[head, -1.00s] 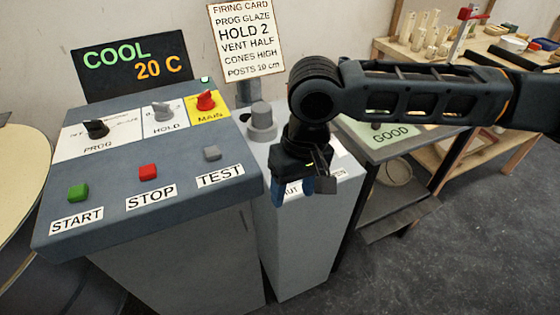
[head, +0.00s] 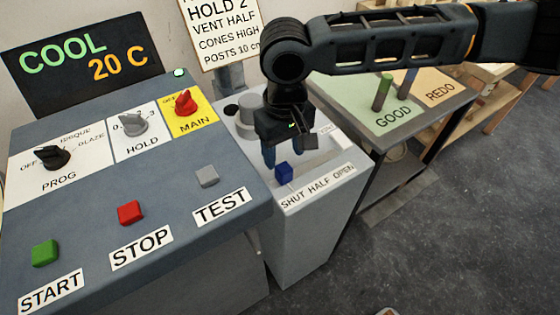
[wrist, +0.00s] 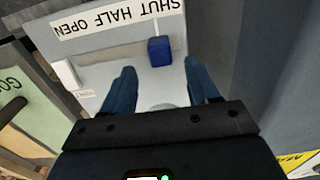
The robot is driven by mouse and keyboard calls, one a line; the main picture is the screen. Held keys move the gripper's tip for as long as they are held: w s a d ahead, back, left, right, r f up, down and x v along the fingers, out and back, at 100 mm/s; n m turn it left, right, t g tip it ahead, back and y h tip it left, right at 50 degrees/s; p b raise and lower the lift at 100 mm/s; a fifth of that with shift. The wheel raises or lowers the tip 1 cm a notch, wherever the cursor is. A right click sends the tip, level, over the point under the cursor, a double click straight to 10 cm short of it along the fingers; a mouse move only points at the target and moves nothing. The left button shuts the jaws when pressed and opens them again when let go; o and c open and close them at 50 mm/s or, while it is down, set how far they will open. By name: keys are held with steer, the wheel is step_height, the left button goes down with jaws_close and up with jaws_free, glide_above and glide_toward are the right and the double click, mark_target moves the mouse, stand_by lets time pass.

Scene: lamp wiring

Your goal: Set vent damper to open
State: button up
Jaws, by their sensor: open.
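The vent damper handle is a small dark blue block (head: 284,172) on top of the pale grey box (head: 300,255). It stands beside the SHUT end of the strip marked SHUT HALF OPEN (head: 318,186). In the wrist view the blue block (wrist: 159,51) shows beyond and between my two blue fingers, and the strip (wrist: 115,18) appears upside down. My gripper (head: 280,152) is open and empty, pointing down just behind the handle. I cannot tell whether a finger touches it. One finger is partly hidden in the head view.
A control panel with START (head: 45,252), STOP (head: 130,212) and TEST (head: 207,176) buttons stands to the left. A grey round knob (head: 249,105) rises behind my gripper. The GOOD/REDO table (head: 420,112), holding upright pegs, is at the right.

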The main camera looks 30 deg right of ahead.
mark_target(284, 167)
steer(key=shift+f, duration=3.15)
jaws_close()
